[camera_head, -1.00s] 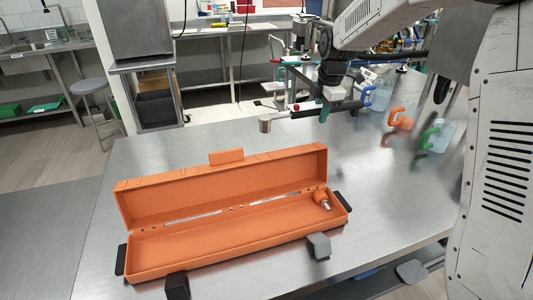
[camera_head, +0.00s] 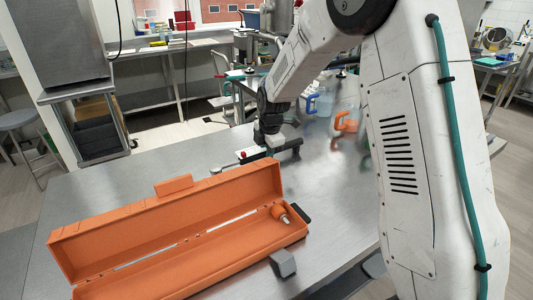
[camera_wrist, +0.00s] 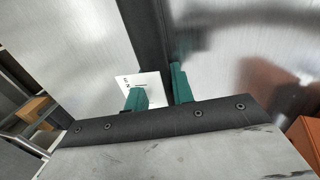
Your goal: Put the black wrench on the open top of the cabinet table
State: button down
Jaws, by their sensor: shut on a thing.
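My gripper (camera_wrist: 158,92) has teal fingers shut on the black wrench (camera_wrist: 150,35), a long dark bar running up the wrist view. In the head view my gripper (camera_head: 270,140) holds the wrench over the steel table (camera_head: 345,205), behind the orange case. The wrench's dark handle (camera_head: 290,145) points right there, and its far end reaches left behind the case lid. I cannot tell its exact height above the table. A steel stand (camera_head: 73,90) with a flat top and dark bins below stands at the left; I cannot tell whether this is the cabinet table.
The open orange case (camera_head: 165,220) lies on the steel table, with an orange-handled tool (camera_head: 281,213) inside and a grey block (camera_head: 283,263) in front. A stool (camera_head: 18,120) is at far left.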

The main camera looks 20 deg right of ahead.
jog(key=shift+r, duration=0.1)
jog(key=c, duration=1.2)
grip_release()
notch_tip(320, 180, up, 12)
jog(key=s, duration=0.2)
jog(key=s+r+m, duration=0.4)
jog(key=s+m, duration=0.1)
jog(key=s, duration=0.5)
jog(key=s+r+m, duration=0.4)
jog(key=s, duration=0.6)
jog(key=shift+s+d+f+m+g, duration=0.15)
jog(key=shift+s+d+f+m, duration=0.15)
jog(key=shift+s+m, duration=2.35)
jog(key=shift+s+d+f+m+g, duration=0.3)
jog(key=shift+s+m, duration=0.8)
jog(key=shift+s, duration=3.05)
jog(key=shift+s+d+f+m+g, duration=0.15)
jog(key=shift+s+f+m, duration=0.25)
jog(key=shift+s+m, duration=2.25)
jog(key=shift+s+n, duration=0.7)
jog(key=shift+n, duration=0.1)
